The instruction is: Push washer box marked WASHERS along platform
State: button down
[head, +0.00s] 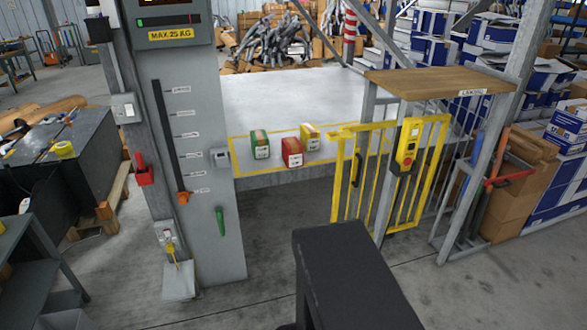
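Three small boxes stand near the front edge of a pale grey platform (285,92), inside a yellow outline. The green box (260,150) is at the left, the red box (293,158) in the middle and closest to the front edge, and the yellow box (311,143) at the right and a little further back. Each has a light label on its front, but the print is too small to read, so I cannot tell which is marked WASHERS. My gripper is not in view; a black part of my own body fills the bottom middle.
A yellow barred gate (405,180) with a yellow control box (407,143) stands right of the boxes. A grey column (185,150) with a lever slot bounds the left. Bare floor (280,225) lies before the platform.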

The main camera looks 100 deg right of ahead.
aim_at(292, 149)
jog(key=i, duration=0.3)
jog(key=u, duration=0.35)
jog(key=k, duration=0.15)
jog(key=z, duration=3.25)
jog(key=i, duration=0.9)
jog(key=z, duration=0.05)
